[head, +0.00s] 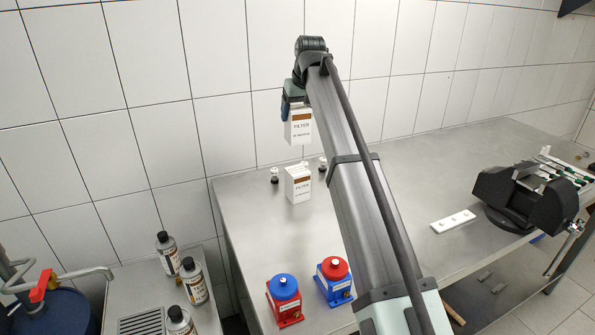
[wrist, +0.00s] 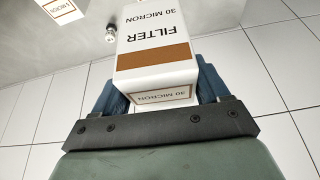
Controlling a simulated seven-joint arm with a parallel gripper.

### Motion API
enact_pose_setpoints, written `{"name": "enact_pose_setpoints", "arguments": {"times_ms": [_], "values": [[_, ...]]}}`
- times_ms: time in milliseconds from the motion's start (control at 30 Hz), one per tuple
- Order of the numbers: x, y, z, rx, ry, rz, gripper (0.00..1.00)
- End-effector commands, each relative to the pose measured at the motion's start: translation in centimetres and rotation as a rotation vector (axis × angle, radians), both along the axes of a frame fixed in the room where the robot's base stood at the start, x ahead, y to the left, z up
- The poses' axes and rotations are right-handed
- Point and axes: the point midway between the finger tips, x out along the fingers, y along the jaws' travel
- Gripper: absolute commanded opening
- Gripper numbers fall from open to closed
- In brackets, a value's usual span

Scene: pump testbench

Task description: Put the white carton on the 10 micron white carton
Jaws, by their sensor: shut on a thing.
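My gripper (head: 291,106) is shut on a white carton (head: 299,130) with a brown band and the word FILTER, held in the air above the bench. In the wrist view this held carton (wrist: 155,40) reads 30 MICRON, with my blue fingers on either side of it. A second white FILTER carton (head: 298,187) stands upright on the bench, below the held one in the head view and apart from it. Part of this lower carton (wrist: 62,9) shows at the top left of the wrist view; its label is too small to read surely.
Small black-and-white fittings (head: 274,175) stand beside the lower carton. A red pump with blue top (head: 285,300) and a blue pump with red top (head: 334,280) stand nearer the front. Bottles (head: 193,281) stand left. A black device (head: 525,197) is at right. The tiled wall is behind.

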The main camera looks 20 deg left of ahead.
Motion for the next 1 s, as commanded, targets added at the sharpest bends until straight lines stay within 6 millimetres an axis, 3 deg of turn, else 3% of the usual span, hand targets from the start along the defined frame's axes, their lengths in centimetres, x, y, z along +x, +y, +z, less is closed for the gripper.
{"name": "enact_pose_setpoints", "arguments": {"times_ms": [233, 533, 767, 1000], "values": [[-0.2, 0.1, -0.9, -0.018, -0.001, 0.056, 0.37], [-0.2, 0.0, -5.5, -0.019, 0.0, 0.056, 0.37], [-0.1, 0.1, -7.0, -0.018, -0.002, 0.056, 0.37], [-0.2, 0.0, -9.8, -0.018, -0.002, 0.056, 0.37]]}}
